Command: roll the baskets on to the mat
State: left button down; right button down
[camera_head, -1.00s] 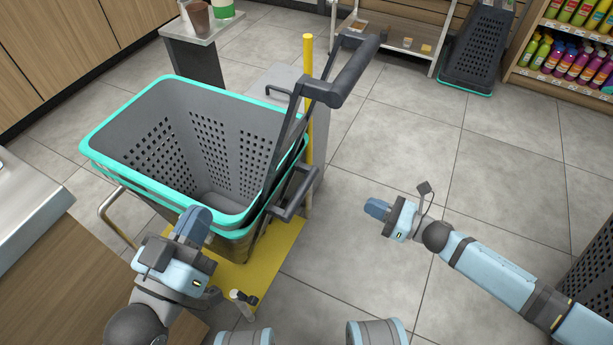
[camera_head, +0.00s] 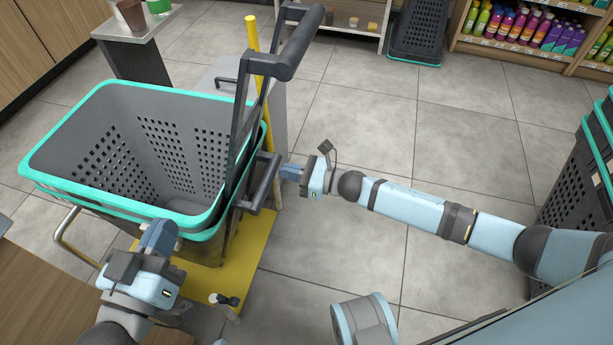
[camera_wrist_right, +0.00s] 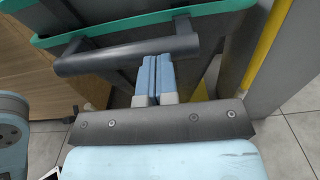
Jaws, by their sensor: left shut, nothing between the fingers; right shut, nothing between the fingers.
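A nested stack of grey baskets (camera_head: 185,133) with teal rims stands upright over a yellow mat-like plate (camera_head: 247,262) in the head view. A dark tall handle (camera_head: 272,68) rises on its right side, with a lower grab bar (camera_head: 262,183) below. My left gripper (camera_head: 160,236) is shut and empty at the stack's near side; I cannot tell whether it touches. My right gripper (camera_head: 287,172) is shut and empty just right of the lower bar. In the right wrist view its closed fingers (camera_wrist_right: 155,78) point at the bar (camera_wrist_right: 125,54), close to it; contact is unclear.
A yellow post (camera_head: 252,40) and a grey box-like stand (camera_head: 228,75) are behind the stack. A wooden counter (camera_head: 50,285) is at the lower left. More baskets stand at the right edge (camera_head: 585,165) and far back (camera_head: 420,30). The tiled floor between is clear.

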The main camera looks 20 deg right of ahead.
pick_arm(q)
jog(key=shift+f, duration=0.3)
pick_arm(e)
jog(key=shift+w+a, duration=0.2)
jog(key=shift+a, duration=0.05)
pick_arm(q)
jog(key=shift+s, duration=0.1)
